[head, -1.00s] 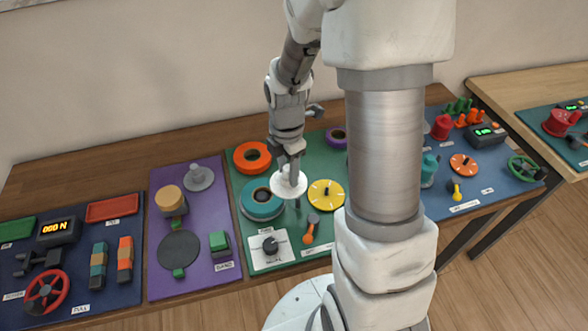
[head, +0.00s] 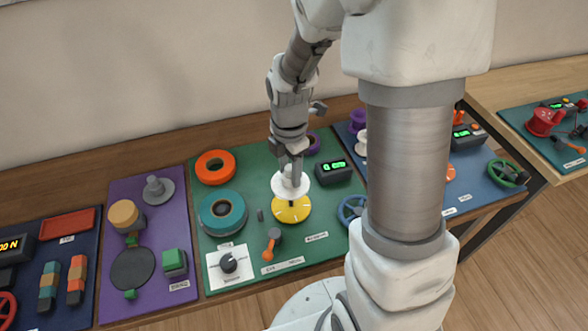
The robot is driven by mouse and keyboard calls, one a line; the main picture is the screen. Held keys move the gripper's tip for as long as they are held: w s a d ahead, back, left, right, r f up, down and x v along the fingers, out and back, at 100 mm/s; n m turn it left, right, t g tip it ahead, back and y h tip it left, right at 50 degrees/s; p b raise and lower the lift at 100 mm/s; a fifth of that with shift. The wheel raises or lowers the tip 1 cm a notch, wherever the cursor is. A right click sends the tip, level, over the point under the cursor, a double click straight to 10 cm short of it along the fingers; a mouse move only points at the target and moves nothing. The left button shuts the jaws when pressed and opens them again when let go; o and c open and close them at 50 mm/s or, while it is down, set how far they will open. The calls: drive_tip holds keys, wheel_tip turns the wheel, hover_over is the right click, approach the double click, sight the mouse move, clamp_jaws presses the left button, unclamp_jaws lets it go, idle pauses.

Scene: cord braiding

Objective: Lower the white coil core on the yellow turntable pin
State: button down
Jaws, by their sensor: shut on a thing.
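My gripper (head: 291,174) is shut on the white coil core (head: 280,186) and points downward. The core is a white disc with a raised middle, mostly below my fingers. The yellow turntable (head: 291,212) lies on the green mat directly below the core in the picture. The core overlaps the turntable's far part, and its pin is hidden. I cannot tell whether the core touches the turntable or hangs above it.
A teal coil (head: 223,214) sits left of the turntable and an orange ring (head: 215,167) behind it. An orange-handled lever (head: 271,244) stands in front. A display box (head: 333,172) and a blue handwheel (head: 351,211) are to the right.

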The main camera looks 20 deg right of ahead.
sight(291, 190)
drive_tip(key=shift+d+f, duration=0.1)
drive_tip(key=shift+f, duration=0.15)
drive_tip(key=shift+f+b, duration=2.05)
drive_tip(key=shift+f, duration=0.2)
drive_tip(key=shift+f+b, duration=0.85)
drive_tip(key=shift+f, duration=0.35)
drive_tip(key=shift+f, duration=0.1)
drive_tip(key=shift+f+b, duration=0.7)
drive_tip(key=shift+f, duration=0.05)
drive_tip(key=shift+c, duration=1.6)
unclamp_jaws()
drive_tip(key=shift+r, duration=0.1)
drive_tip(key=shift+r, duration=0.1)
